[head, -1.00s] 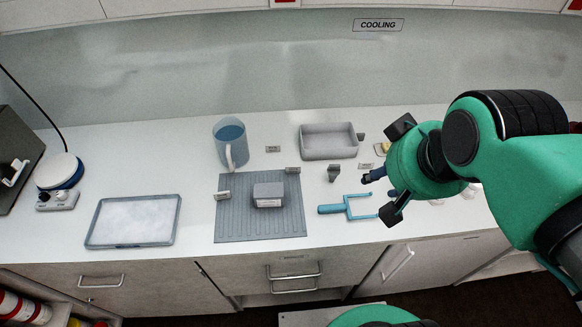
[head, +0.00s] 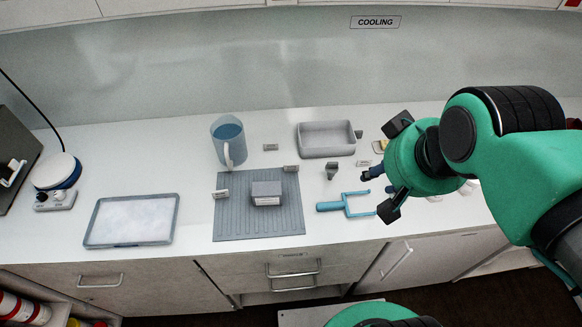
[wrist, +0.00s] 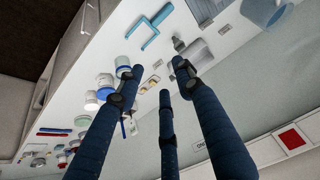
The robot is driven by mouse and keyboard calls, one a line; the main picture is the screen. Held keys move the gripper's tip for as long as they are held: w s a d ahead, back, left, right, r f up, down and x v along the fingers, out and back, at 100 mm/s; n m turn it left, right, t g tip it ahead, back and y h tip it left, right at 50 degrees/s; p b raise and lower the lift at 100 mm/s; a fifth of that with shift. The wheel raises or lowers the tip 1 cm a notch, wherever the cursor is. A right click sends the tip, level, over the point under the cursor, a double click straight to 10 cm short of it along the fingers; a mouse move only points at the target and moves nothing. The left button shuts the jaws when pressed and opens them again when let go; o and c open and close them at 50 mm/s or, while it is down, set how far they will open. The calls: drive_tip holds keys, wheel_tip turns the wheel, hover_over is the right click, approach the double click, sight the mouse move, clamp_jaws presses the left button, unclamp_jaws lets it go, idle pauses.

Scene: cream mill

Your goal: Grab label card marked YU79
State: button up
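Several small label cards are on the bench, and their writing is too small to read, so I cannot tell which is YU79. In the head view one card (head: 271,147) is right of the jug, one (head: 291,169) is at the mat's back right corner, one (head: 222,194) is at its left edge, and one (head: 364,163) lies near my gripper. My gripper (head: 386,168) is over the right part of the bench, apart from the cards. The wrist view shows its fingers (wrist: 158,78) spread with nothing between them. My arm hides part of the bench's right side.
A grey ribbed mat (head: 230,222) carries a grey block (head: 266,191). Around it are a blue jug (head: 228,143), a grey tray (head: 327,148), a blue fork-like tool (head: 340,206) and a white-filled tray (head: 133,245). Jars (wrist: 106,80) crowd near the fingers in the wrist view.

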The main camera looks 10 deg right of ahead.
drive_tip(key=shift+w+r, duration=0.1)
drive_tip(key=n+g+p, duration=0.6)
drive_tip(key=n+p, duration=0.8)
drive_tip(key=n, duration=0.3)
hover_over(291, 168)
wheel_tip(291, 168, down, 14)
drive_tip(key=r, duration=0.1)
drive_tip(key=shift+w+f, duration=0.25)
drive_tip(key=shift+w, duration=0.15)
drive_tip(key=shift+b, duration=0.3)
drive_tip(key=shift+f+b, duration=0.45)
drive_tip(key=shift+f, duration=3.85)
